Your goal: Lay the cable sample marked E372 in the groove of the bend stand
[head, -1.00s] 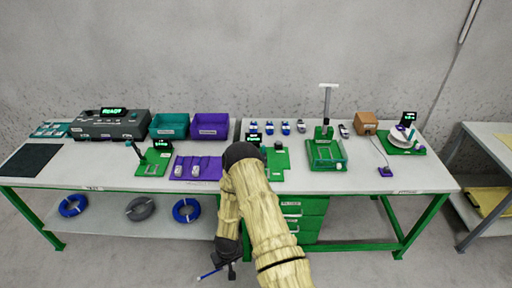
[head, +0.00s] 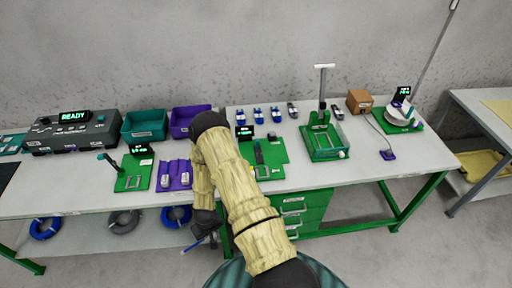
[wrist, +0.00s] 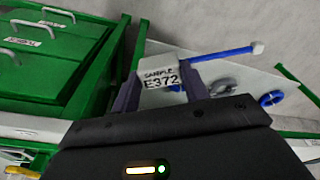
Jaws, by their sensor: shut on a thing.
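The cable sample marked E372 is in my gripper (wrist: 163,92), which is shut on it. Its white label (wrist: 161,79) faces the wrist camera between the two fingers, and its blue cable (wrist: 226,53) sticks out to the right, ending in a pale tip. In the head view my gripper (head: 206,226) hangs low in front of the table's front edge, partly hidden by my arm. I cannot tell which green fixture is the bend stand; candidates include one with a dark post (head: 262,160), partly behind my arm, and one with a round white disc (head: 400,111). No groove is clearly visible.
Several cable samples (head: 258,115) stand at the table's back. A purple holder (head: 176,176) has two more. A tall green stand (head: 324,142), green drawers (head: 302,212), teal bin (head: 144,124) and purple bin (head: 189,120) are around. The right front tabletop is fairly clear.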

